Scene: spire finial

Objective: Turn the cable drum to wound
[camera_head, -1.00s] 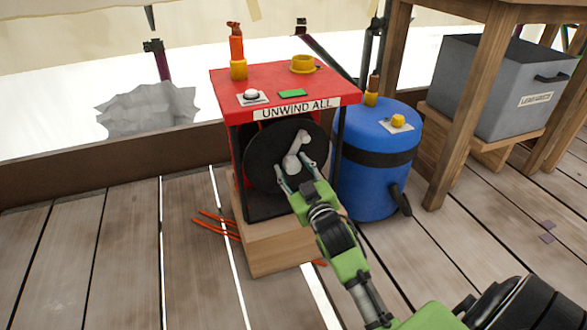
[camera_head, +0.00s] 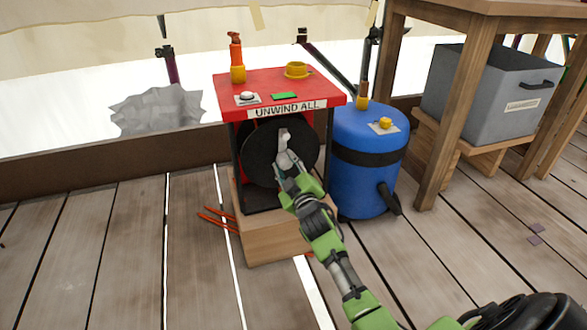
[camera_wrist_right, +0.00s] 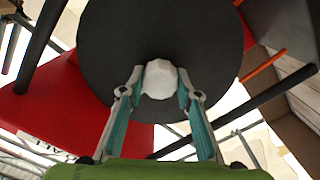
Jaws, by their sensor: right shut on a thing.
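The cable drum (camera_head: 258,158) is a black disc in a red-topped frame (camera_head: 232,84) labelled "UNWIND ALL". A pale grey crank handle (camera_head: 284,139) stands on its face and points roughly upright from the grip. My right gripper (camera_head: 287,172) is in front of the drum, shut on the handle's knob. In the right wrist view, the white faceted knob (camera_wrist_right: 160,79) sits between the two fingers (camera_wrist_right: 158,88), with the drum's black disc (camera_wrist_right: 195,25) behind it. The gripper hides part of the handle in the head view. My left gripper is not in view.
The frame stands on a wooden block (camera_head: 262,238). A blue barrel (camera_head: 365,180) stands close on its right. Red rods (camera_head: 218,220) lie on the floor at left. An orange bottle (camera_head: 236,55), yellow cup (camera_head: 298,70) and white button (camera_head: 246,96) are on top.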

